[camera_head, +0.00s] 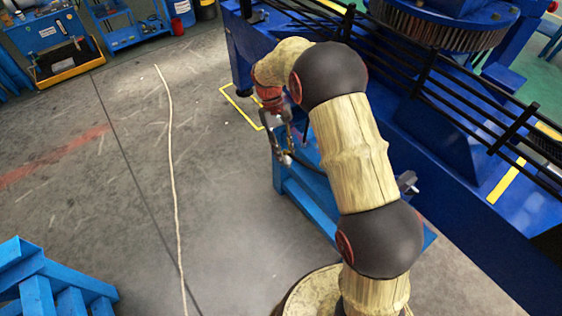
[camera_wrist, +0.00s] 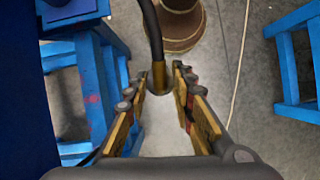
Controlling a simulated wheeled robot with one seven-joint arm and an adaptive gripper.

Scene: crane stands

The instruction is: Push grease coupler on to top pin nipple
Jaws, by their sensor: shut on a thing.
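My gripper (camera_head: 284,142) hangs in front of the blue crane structure (camera_head: 240,50), over the blue stand (camera_head: 300,195). In the wrist view my gripper (camera_wrist: 160,76) is shut on the brass-coloured grease coupler (camera_wrist: 159,80) between its fingertips. A black hose (camera_wrist: 152,30) runs from the coupler toward the top of that view. In the head view the coupler is too small to tell apart from the fingers. I cannot pick out the top pin nipple in either view. The coupler touches only the fingers as far as I can see.
Black rails (camera_head: 460,80) run along the crane at the upper right. A grey metal part (camera_head: 407,183) sits beside my arm. Another blue stand (camera_head: 45,285) is at the lower left. The grey floor (camera_head: 110,200) between is open, with a pale cable (camera_head: 171,150) along it.

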